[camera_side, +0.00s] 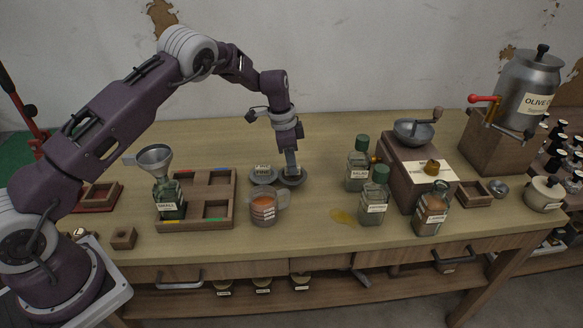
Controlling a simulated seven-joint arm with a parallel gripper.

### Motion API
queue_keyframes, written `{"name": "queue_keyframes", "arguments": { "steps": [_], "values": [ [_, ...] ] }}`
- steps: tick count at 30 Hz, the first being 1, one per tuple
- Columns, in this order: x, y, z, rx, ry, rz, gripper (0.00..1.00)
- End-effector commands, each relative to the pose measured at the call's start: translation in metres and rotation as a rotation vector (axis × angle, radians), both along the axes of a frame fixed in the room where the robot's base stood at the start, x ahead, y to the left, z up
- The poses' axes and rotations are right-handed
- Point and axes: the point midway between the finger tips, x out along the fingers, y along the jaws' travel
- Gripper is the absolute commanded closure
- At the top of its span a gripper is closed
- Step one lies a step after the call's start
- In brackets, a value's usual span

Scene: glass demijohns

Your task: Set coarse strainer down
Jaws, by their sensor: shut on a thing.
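My gripper (292,172) points down at the middle of the table and is shut on the coarse strainer (300,181). This is a grey, shallow round piece, partly hidden by the fingers. It is at or just above table height; I cannot tell whether it touches the table. Directly to its left is a similar grey round strainer (262,180) with a pale label that seems to read "FINE". The two look very close together, and their rims may touch.
A glass measuring jug (264,209) with orange liquid stands just in front. To the left, a wooden tray (233,205) holds a bottle (170,207) with a metal funnel (153,158). The table behind is clear.

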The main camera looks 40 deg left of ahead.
Motion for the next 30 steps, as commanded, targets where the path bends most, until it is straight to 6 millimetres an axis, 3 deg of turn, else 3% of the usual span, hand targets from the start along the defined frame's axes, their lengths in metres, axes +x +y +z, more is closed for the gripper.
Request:
{"name": "queue_keyframes", "arguments": {
  "steps": [2,11,12,15,25,30],
  "values": [
    [-0.001,0.0,-0.012,0.001,0.002,0.0,1.0],
    [0.0,0.0,-0.015,-0.001,0.001,0.0,1.0],
    [0.0,0.0,-0.015,0.0,0.0,0.0,0.83],
    [0.0,0.0,-0.015,0.0,0.0,0.0,0.63],
    [0.0,0.0,-0.012,0.001,-0.001,0.0,0.63],
    [-0.003,0.004,0.022,0.0,-0.004,0.0,0.63]
  ]
}}
